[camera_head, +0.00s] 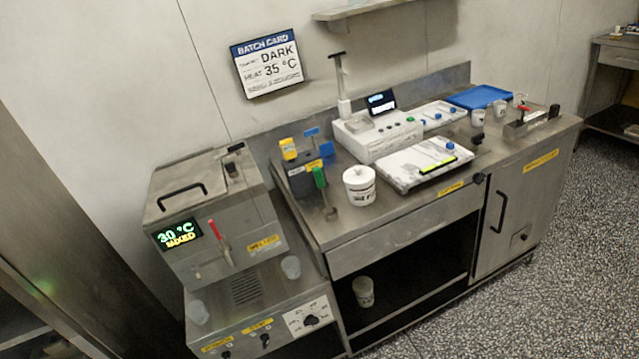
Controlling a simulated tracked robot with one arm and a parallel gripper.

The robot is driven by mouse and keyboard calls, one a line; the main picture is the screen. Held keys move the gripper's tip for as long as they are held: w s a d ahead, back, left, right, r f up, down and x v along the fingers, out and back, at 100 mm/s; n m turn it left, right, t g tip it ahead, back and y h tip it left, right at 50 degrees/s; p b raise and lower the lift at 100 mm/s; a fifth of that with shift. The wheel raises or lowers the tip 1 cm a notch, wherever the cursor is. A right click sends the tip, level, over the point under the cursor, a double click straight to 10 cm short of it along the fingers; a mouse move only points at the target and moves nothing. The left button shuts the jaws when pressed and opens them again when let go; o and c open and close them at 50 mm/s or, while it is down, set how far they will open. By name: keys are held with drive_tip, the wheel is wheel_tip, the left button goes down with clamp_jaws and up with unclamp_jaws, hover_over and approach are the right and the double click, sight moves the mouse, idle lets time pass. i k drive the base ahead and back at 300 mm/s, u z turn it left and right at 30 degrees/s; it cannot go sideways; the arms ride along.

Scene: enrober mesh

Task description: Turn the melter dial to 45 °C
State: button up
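The melter (212,215) is a steel box with a black lid handle, at the left of the bench. Its display (173,236) reads 30 °C and MIXED in green and yellow. A black dial (312,321) sits on a white scale plate at the right of the lower front panel. The scale marks are too small to read, so I cannot tell where the dial points. A lever with a red handle (214,230) stands on the melter's front. My gripper is not in view.
A batch card (267,64) on the wall reads DARK, HEAT 35 °C. Two more small knobs (265,340) sit left of the dial. Clear cups (291,267) stand on the ledge above the panel. A white tub (359,186) stands on the bench. Speckled floor (570,270) is clear at right.

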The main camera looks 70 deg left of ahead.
sight(310, 321)
drive_tip(key=u, duration=0.1)
drive_tip(key=k, duration=1.05)
drive_tip(key=u, duration=0.5)
drive_tip(key=i, duration=1)
